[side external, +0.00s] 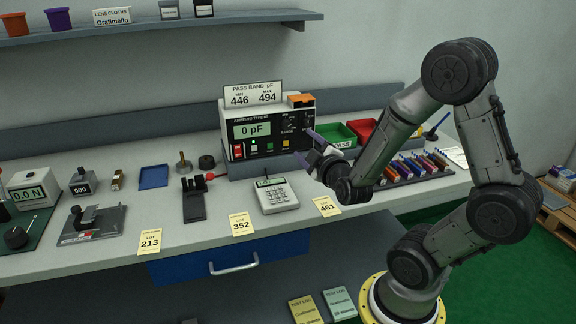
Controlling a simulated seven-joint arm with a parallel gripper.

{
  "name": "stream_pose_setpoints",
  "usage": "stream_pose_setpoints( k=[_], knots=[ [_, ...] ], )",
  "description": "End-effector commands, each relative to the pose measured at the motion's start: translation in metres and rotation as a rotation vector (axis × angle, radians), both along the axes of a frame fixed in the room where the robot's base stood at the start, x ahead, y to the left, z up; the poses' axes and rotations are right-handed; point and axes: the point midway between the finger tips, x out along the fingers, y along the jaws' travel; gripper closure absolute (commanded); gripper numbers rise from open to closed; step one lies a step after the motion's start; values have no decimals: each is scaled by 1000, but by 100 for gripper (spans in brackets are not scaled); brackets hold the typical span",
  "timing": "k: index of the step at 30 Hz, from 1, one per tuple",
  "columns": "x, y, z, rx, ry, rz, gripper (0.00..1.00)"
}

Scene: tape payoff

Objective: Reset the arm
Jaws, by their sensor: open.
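My gripper (303,162) is at the end of my arm, in front of the tester (268,125) and above the bench. Its fingers are apart, and I see nothing between them. The upper finger reaches close to the right side of the tester's front in the picture; I cannot tell whether it touches. The tester's screen reads 0 pF, and a sign (253,95) on top gives a pass band of 446 to 494. My arm bends up and over from its base at the lower right.
A calculator (276,195) lies below my gripper. Green (337,134) and red (361,130) bins and a rack of coloured pieces (412,168) stand to its right. Yellow cards (241,224) line the front edge. A black lever device (193,200) and a blue tray (153,177) sit left.

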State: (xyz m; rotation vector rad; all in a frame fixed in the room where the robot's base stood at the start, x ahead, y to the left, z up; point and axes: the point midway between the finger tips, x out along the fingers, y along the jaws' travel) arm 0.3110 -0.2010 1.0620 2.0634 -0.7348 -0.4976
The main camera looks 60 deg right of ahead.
Motion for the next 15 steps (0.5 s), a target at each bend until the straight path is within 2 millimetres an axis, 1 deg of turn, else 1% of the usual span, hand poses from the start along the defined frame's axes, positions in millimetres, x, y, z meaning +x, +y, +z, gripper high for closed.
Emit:
stream_pose_setpoints(
  k=[2,5,6,9,12,14,15],
  knots=[
    [7,8,18,-15,-41,28,32],
    [17,22,52,-38,-111,77,32],
    [22,31,68,-38,-137,110,32],
    [34,61,98,31,-172,220,32],
    [38,89,113,129,-174,318,32],
    [38,106,119,195,-163,373,32],
    [37,118,123,242,-151,409,32]
  ],
)
